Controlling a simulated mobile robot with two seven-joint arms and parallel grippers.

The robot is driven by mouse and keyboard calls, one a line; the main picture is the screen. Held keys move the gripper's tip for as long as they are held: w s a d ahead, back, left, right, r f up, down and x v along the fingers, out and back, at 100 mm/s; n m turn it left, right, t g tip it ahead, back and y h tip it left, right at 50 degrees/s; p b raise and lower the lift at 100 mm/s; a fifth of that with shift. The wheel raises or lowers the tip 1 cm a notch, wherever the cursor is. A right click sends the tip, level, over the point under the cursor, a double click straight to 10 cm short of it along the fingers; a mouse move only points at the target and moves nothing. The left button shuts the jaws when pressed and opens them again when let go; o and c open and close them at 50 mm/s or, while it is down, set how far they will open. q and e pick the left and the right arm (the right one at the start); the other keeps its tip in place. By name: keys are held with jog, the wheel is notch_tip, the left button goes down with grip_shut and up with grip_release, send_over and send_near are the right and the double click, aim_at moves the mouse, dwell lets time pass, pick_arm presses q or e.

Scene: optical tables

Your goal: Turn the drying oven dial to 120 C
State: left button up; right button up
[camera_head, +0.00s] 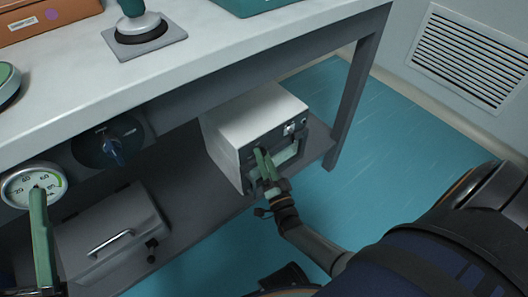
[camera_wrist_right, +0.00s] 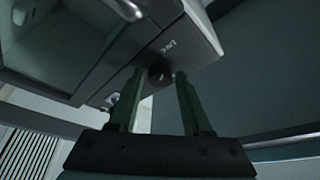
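The white drying oven (camera_head: 250,115) stands on the low shelf under the table, its dark front panel facing right. My right gripper (camera_head: 262,160) is at this panel and partly covers it. In the right wrist view the round black dial (camera_wrist_right: 159,75) sits between the green fingertips of my right gripper (camera_wrist_right: 157,85). A small pale mark shows on the dial's face; the scale setting is too small to read. My left gripper (camera_head: 41,225) is at the lower left, away from the oven; its opening is unclear.
A round gauge (camera_head: 34,184) and a blue knob (camera_head: 113,150) are at the left under the tabletop (camera_head: 215,50). A grey lidded box (camera_head: 105,235) with a handle is on the shelf, left of the oven. A table leg (camera_head: 355,105) stands right of the oven; the blue floor beyond is clear.

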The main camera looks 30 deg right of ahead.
jog(key=shift+o, duration=1.2)
